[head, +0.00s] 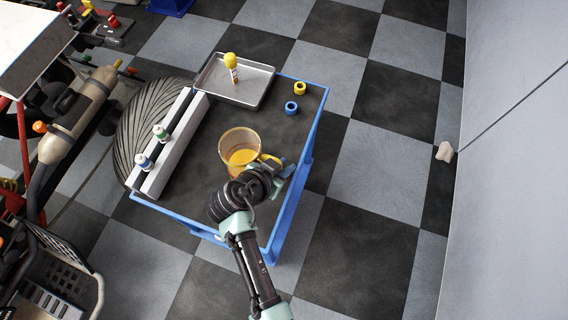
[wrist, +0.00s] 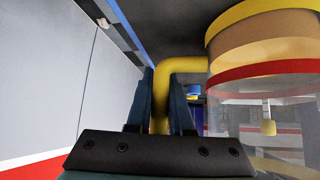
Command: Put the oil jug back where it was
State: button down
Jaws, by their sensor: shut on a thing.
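The oil jug (head: 240,146) is a clear cup with amber oil in it and a yellow handle. It is upright at the right-centre of the blue-edged cart top (head: 205,160); I cannot tell whether its base touches the surface. My gripper (head: 277,168) is at the jug's lower right, shut on the handle. In the wrist view, the yellow handle (wrist: 162,75) runs between the two dark fingers of my gripper (wrist: 172,108). The jug's see-through body (wrist: 265,80) fills the right side there, with yellow and red bands.
A grey metal tray (head: 262,91) holding a yellow-topped bottle (head: 232,68) is at the cart's back. A yellow ring (head: 300,88) and a blue ring (head: 291,108) lie at the back right. A white rack (head: 172,150) with small bottles runs along the left. Bare surface lies between.

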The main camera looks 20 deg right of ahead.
jog(key=shift+f, duration=0.1)
jog(key=c, duration=0.8)
grip_release()
